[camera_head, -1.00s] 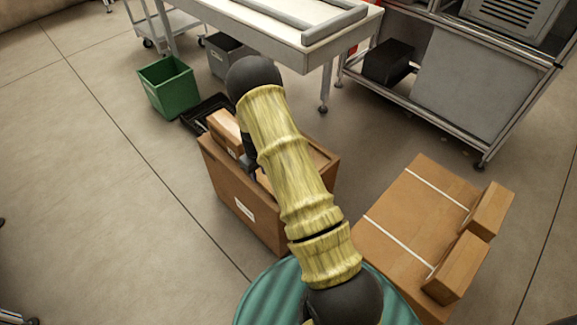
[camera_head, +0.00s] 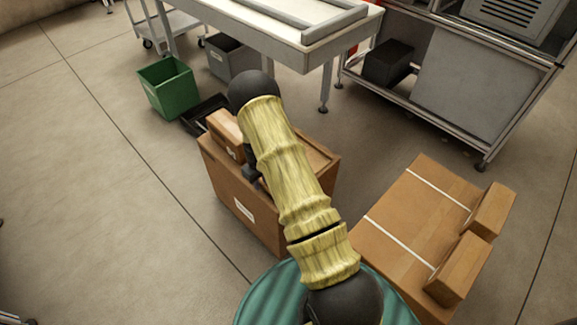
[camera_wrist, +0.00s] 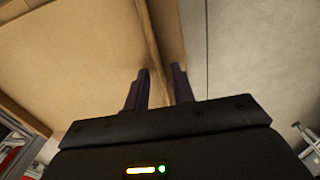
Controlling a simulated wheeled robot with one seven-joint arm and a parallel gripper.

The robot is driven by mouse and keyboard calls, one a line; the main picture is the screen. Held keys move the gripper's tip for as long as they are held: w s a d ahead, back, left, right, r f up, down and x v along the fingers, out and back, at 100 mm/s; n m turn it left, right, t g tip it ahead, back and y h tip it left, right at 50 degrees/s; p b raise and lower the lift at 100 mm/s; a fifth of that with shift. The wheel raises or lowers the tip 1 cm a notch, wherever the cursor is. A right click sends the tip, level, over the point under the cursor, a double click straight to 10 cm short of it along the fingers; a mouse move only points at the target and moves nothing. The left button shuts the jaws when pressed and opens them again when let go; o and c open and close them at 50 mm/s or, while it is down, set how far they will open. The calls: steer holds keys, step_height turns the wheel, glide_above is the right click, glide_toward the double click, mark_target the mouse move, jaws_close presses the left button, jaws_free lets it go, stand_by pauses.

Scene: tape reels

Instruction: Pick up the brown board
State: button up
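In the head view, a brown box (camera_head: 230,192) with a white label stands on the floor, and my arm covers much of its top. I cannot single out a separate brown board there. In the wrist view, a narrow brown strip (camera_wrist: 168,35), perhaps the board's edge or the box wall, runs down towards my gripper (camera_wrist: 161,72). The two dark fingers are apart, with the strip's lower end between them; contact is unclear. A wide tan surface (camera_wrist: 80,55) fills the left of that view. In the head view my gripper is mostly hidden behind my arm.
A small carton (camera_head: 225,127) sits at the box's back left. A green bin (camera_head: 168,88) and a black tray (camera_head: 205,113) lie behind. Flat cartons (camera_head: 415,215) are at right. A white table (camera_head: 300,32) stands behind. Floor at left is clear.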

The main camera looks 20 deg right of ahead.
jaws_close()
step_height(320, 180, up, 10)
steer(key=p, duration=0.2)
stand_by(0.7)
